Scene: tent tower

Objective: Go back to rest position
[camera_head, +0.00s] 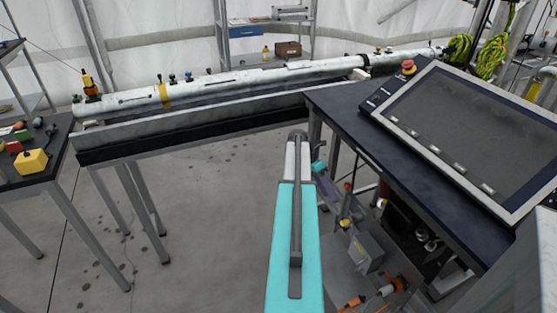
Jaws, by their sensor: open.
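My arm reaches forward from the bottom middle of the head view, with a long teal link and a pale upper end. A small teal and purple part shows just right of that end, partly hidden behind it. I cannot make out my gripper's fingers anywhere in this view. Nothing held by the arm shows.
A dark workbench (350,135) with a large screen panel (460,120) and a red button (408,67) stands close on the right. A long white tube (220,84) lies along a beam behind. A left table (50,170) holds a yellow box (32,162). Grey floor (200,230) is clear left of the arm.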

